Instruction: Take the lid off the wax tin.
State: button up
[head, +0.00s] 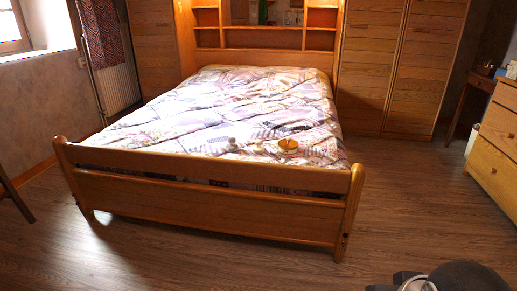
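A small round orange-yellow object (288,147), which may be the wax tin, lies on the patterned bed cover near the foot of the bed. It is too small to tell its lid from its body. A smaller greyish object (232,144) sits to its left on the cover, too small to make out. Parts of my own arm show at the bottom right corner. My gripper is not in view.
The bed (220,105) has a raised wooden footboard (205,203) between the open wooden floor (180,258) and the objects. A wooden dresser (497,140) stands at the right. Tall cabinets (395,65) and a shelved headboard (262,37) line the back.

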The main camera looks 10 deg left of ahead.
aim_at(288, 143)
jog(key=i+u, duration=0.35)
jog(key=i, duration=1.8)
jog(key=j, duration=0.1)
